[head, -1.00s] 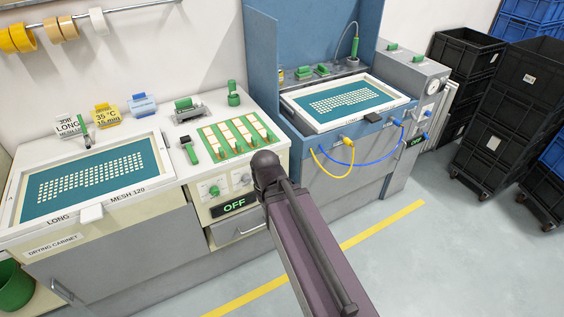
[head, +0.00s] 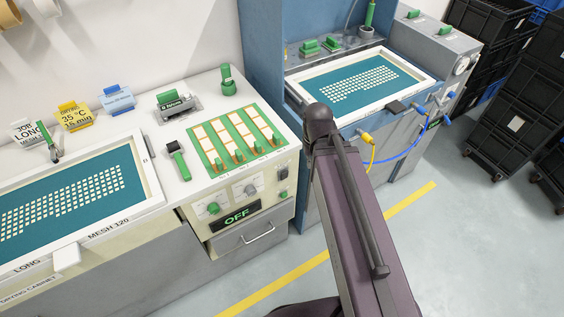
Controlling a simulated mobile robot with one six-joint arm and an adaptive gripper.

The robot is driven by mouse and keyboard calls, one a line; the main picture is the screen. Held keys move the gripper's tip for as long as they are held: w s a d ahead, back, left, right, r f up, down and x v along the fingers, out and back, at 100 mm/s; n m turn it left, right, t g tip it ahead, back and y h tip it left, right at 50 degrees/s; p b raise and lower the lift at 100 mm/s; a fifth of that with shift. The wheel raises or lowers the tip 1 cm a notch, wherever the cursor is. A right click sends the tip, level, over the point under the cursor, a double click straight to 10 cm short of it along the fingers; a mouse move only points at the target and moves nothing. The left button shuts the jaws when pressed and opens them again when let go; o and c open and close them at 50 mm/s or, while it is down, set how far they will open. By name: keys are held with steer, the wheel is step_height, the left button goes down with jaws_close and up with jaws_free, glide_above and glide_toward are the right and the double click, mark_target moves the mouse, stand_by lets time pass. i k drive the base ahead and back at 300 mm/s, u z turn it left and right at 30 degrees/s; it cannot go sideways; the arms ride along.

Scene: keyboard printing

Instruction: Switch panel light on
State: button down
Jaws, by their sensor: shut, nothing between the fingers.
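The cream front panel (head: 262,203) is below the worktop, left of my arm. Its black display (head: 237,216) reads "OFF" in green. Above the display are a green knob (head: 212,209) and a grey knob (head: 250,190). At the panel's right end are a small dark switch (head: 284,173) and a small green part (head: 283,195) below it. I cannot tell which of these works a light, and no lit lamp shows. My arm rises from the bottom to a dark joint right of the panel. My gripper is not in view.
A green-framed board (head: 237,112) with pale tiles lies on the worktop above the panel. A printing screen (head: 150,200) lies at left. A blue station (head: 300,75) with yellow and blue hoses stands at right. Below the panel is a drawer handle (head: 258,234). Open floor lies in front.

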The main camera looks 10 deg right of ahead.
mark_target(284, 175)
steer(key=u, duration=0.05)
steer(key=i, duration=0.75)
steer(key=z, duration=0.05)
steer(key=k, duration=1.1)
steer(key=u, duration=0.7)
